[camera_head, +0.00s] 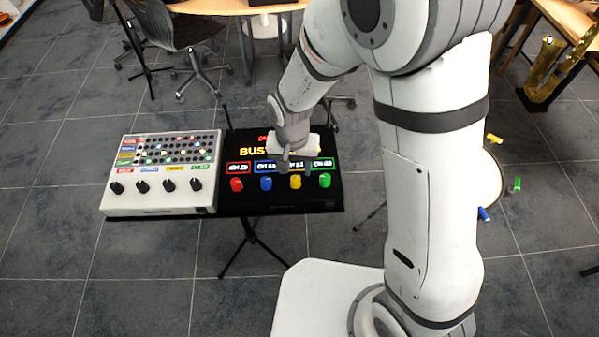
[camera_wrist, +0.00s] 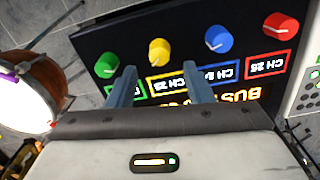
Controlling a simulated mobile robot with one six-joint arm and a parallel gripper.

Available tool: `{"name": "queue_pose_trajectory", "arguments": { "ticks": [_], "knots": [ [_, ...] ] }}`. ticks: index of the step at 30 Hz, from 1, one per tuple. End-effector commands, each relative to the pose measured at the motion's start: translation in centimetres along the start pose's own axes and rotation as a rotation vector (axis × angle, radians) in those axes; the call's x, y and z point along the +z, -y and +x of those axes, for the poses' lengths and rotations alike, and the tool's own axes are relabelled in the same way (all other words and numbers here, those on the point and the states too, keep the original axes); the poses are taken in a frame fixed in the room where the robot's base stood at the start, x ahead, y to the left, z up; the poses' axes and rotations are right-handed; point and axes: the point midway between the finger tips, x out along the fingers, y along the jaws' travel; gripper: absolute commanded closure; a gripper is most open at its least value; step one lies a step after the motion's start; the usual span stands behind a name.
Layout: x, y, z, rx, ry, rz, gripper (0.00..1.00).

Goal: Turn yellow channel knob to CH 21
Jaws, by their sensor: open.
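The yellow knob (camera_head: 295,182) is on the black panel (camera_head: 330,199), between the blue knob and the green knob. It also shows in the wrist view (camera_wrist: 159,52), upside down, with a pale pointer line. My gripper (camera_head: 295,170) is over the panel, just behind the yellow knob. In the wrist view my gripper (camera_wrist: 160,70) is open, its two fingers apart with nothing between them, and the yellow knob lies just beyond the fingertips. The yellow-framed channel display (camera_wrist: 172,84) shows between the fingers, partly covered; its number is not clear to me.
The green knob (camera_head: 325,180), blue knob (camera_head: 266,183) and red knob (camera_head: 237,184) share the row. A white panel (camera_head: 150,206) with several black knobs adjoins at left.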

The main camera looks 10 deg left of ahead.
Motion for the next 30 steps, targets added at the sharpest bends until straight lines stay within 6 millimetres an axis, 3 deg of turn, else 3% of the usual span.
{"name": "queue_pose_trajectory", "arguments": {
  "ticks": [9, 21, 30],
  "knots": [
    [0.0, 0.0, 4.0, 0.002, 0.002, -0.002, 0.54],
    [0.0, 0.0, 4.8, 0.0, -0.001, -0.003, 0.54],
    [0.0, 0.0, 4.8, 0.0, -0.001, -0.003, 0.77]
  ]
}}
